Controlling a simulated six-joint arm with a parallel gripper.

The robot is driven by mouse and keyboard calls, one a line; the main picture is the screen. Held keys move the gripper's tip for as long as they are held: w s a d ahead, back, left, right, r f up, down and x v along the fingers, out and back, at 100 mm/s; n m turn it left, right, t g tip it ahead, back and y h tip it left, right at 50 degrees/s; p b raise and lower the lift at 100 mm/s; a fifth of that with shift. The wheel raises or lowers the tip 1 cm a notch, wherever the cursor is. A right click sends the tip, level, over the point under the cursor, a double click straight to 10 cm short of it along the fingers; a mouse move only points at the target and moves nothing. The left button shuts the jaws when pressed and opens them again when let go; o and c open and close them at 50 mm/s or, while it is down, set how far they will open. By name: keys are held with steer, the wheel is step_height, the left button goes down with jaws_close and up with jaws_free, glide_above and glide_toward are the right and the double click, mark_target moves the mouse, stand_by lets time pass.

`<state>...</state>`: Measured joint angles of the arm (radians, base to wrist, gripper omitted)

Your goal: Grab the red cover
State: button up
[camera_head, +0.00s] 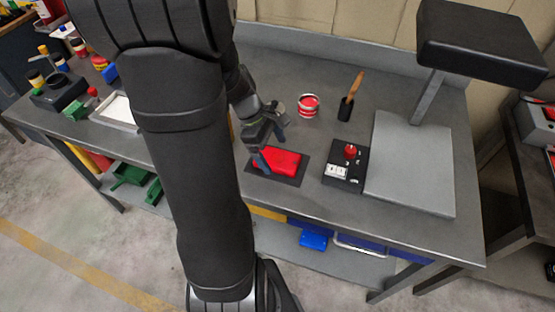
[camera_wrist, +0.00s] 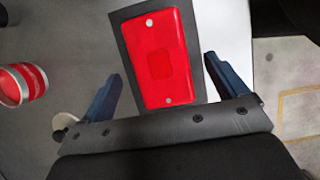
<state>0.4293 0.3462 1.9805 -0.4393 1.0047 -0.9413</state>
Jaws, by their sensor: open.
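The red cover (camera_wrist: 157,60) is a flat rectangular piece with two small round fastener spots and a raised square in its middle. It lies on a dark mat (camera_wrist: 124,32) on the grey bench. In the head view the red cover (camera_head: 279,162) sits near the bench's front edge, on the dark mat (camera_head: 290,181). My gripper (camera_head: 268,150) is at the cover's left and back side. In the wrist view my gripper (camera_wrist: 161,88) is open, with one blue-grey finger on each side of the cover's lower part. I cannot tell its height above the cover.
A red-and-white tin (camera_head: 308,105) and a wooden-handled brush in a dark holder (camera_head: 347,108) stand behind the cover. To the right are a black box with a red knob (camera_head: 345,165) and a grey stand with a dark head (camera_head: 410,165). A white tray (camera_head: 116,110) lies left.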

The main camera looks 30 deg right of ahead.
steer(key=shift+x, duration=1.2)
steer(key=c, duration=1.1)
steer(key=shift+w+r, duration=0.1)
steer(key=shift+r, duration=0.05)
steer(key=shift+c, duration=0.2)
